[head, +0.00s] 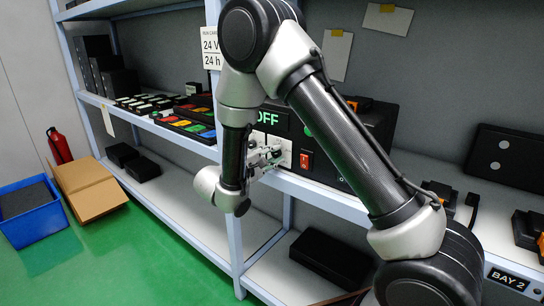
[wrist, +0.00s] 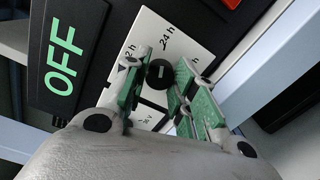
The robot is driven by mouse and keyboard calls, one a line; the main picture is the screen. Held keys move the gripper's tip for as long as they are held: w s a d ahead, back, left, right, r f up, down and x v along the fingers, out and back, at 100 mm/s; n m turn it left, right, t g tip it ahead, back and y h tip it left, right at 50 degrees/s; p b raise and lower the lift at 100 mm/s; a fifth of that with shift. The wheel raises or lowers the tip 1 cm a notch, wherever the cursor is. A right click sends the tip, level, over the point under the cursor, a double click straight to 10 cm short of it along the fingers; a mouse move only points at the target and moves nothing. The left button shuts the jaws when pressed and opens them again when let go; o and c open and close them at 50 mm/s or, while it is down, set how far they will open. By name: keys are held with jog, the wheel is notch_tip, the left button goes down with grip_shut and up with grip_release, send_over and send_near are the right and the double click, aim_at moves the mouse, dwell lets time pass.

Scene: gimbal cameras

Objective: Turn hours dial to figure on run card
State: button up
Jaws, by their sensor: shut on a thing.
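The run card (head: 211,47) hangs at the shelf post in the head view and reads 24 V and 24 h. The hours dial (wrist: 160,73) is a round black knob with a short pale mark, on a white panel (wrist: 148,28). The "24 h" label lies just above the knob in the wrist view, with partly hidden "h" labels to its left and right. My gripper (wrist: 160,88) has its green-padded fingers on either side of the knob, shut on it. The fingers hide part of the panel. I cannot tell exactly which figure the mark points to.
A black display reading OFF in green (wrist: 65,58) is beside the panel. A red rocker switch (head: 306,160) is right of the panel in the head view. The shelf's front rail (head: 318,195) runs below. Coloured blocks (head: 190,123) lie on the shelf to the left.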

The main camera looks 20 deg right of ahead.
jog(key=shift+m, duration=0.4)
jog(key=o, duration=1)
jog(key=shift+o, duration=0.2)
jog(key=v, duration=1.2)
jog(key=shift+s+f, duration=0.1)
jog(key=shift+f, duration=0.05)
